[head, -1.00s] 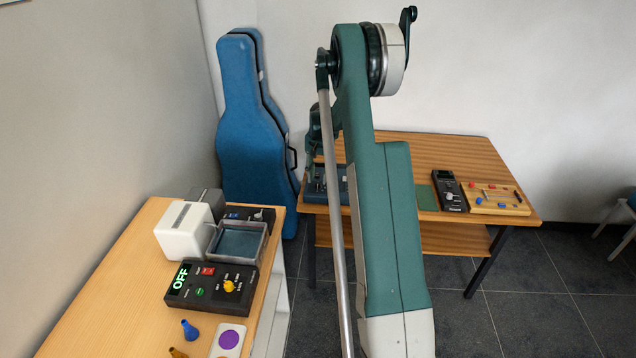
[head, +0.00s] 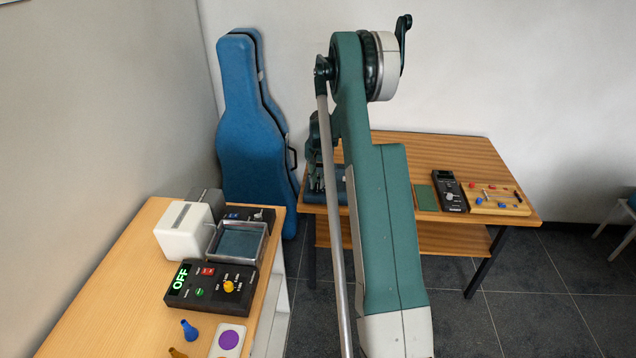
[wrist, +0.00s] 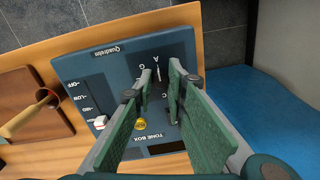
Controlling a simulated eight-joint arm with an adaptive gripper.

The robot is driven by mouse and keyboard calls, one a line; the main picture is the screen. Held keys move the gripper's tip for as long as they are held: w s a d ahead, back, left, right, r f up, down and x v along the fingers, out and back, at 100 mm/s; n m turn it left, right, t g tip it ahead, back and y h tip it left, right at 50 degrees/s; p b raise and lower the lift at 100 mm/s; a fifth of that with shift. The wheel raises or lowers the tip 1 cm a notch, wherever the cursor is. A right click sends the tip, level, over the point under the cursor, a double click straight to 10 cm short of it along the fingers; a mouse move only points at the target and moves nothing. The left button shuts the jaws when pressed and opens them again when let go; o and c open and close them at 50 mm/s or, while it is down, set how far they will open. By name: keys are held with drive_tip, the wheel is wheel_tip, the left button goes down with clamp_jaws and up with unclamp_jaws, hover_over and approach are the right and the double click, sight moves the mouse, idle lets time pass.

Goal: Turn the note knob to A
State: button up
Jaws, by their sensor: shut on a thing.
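The tone box (wrist: 95,62) is a dark blue-green panel lettered "Quadrelm" and "TONE BOX". It fills the middle of the wrist view, and in the head view it (head: 343,196) lies on the far table, partly behind my arm. The note scale, with A and G readable, shows just beyond my fingertips. My gripper (wrist: 160,84) reaches down over this scale and is shut on the note knob.
A brown wooden block (wrist: 28,88) with a wooden-handled tool lies left of the box. The blue case (head: 250,135) stands beside the table. A green mat (head: 426,198), a black device (head: 449,191) and a pegged board (head: 495,200) lie further right.

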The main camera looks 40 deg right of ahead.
drive_tip(key=shift+n+b, duration=0.45)
drive_tip(key=shift+n, duration=0.25)
drive_tip(key=o, duration=0.9)
drive_tip(key=shift+s+d+r, duration=0.1)
drive_tip(key=shift+r, duration=2.9)
drive_tip(key=shift+s+d+r, duration=0.1)
drive_tip(key=shift+r, duration=2.9)
